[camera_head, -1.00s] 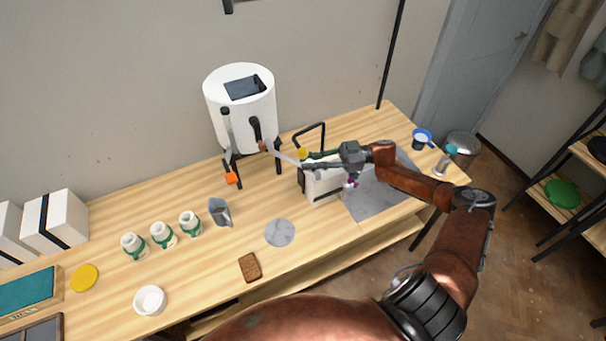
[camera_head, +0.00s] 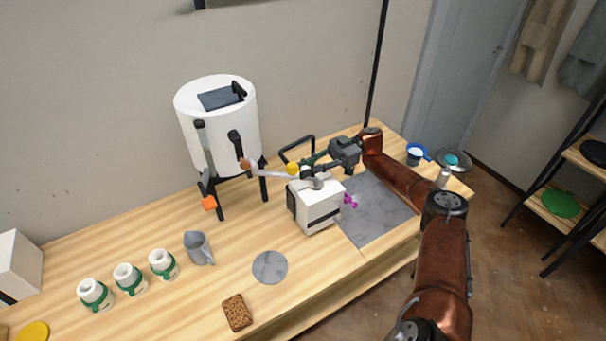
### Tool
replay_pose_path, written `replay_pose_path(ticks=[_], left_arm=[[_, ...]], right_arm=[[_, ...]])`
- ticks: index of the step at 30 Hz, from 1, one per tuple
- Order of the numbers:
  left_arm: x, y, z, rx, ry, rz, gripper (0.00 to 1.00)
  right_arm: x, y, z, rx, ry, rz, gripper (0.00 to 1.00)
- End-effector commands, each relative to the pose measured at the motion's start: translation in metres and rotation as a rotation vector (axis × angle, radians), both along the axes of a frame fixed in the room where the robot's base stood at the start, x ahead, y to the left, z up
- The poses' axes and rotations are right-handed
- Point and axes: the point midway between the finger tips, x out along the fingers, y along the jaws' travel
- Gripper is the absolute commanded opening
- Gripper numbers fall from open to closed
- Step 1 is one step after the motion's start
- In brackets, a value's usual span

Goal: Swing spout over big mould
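A white tank (camera_head: 222,130) stands on black legs at the back of the bench. Its silver spout (camera_head: 272,174) runs right from a brown joint, and its far end appears above the big white mould (camera_head: 318,207), which has a dark band. A yellow knob (camera_head: 293,168) shows near the spout's outer part. My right gripper (camera_head: 312,164) reaches in from the right, just above the mould, with its fingers beside the knob and spout. The fingers are small and overlap these parts, so their opening and any contact are unclear. My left gripper is not in view.
A purple knob (camera_head: 350,201) sticks out at the mould's right side. A grey slab (camera_head: 377,212) lies right of it. A grey jug (camera_head: 198,248), a round grey disc (camera_head: 270,267) and a brown sponge-like block (camera_head: 237,312) lie to the left. A blue-rimmed cup (camera_head: 414,155) stands at the right.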

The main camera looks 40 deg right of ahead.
Motion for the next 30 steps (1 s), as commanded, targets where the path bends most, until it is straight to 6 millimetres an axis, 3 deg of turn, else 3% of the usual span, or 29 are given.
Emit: replay_pose_path(ticks=[14, 15, 21, 30], left_arm=[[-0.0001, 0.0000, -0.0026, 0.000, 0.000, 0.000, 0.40], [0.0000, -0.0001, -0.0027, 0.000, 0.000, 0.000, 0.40], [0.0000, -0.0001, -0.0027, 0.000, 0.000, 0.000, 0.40], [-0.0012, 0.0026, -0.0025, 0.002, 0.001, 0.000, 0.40]], right_arm=[[0.0000, -0.0008, -0.0019, -0.004, 0.003, 0.007, 0.00], [0.0000, -0.0008, -0.0019, -0.004, 0.003, 0.007, 0.19], [0.0003, -0.0006, -0.0012, -0.002, 0.002, 0.007, 0.33], [0.0006, -0.0013, -0.0006, -0.001, 0.001, 0.006, 0.34]])
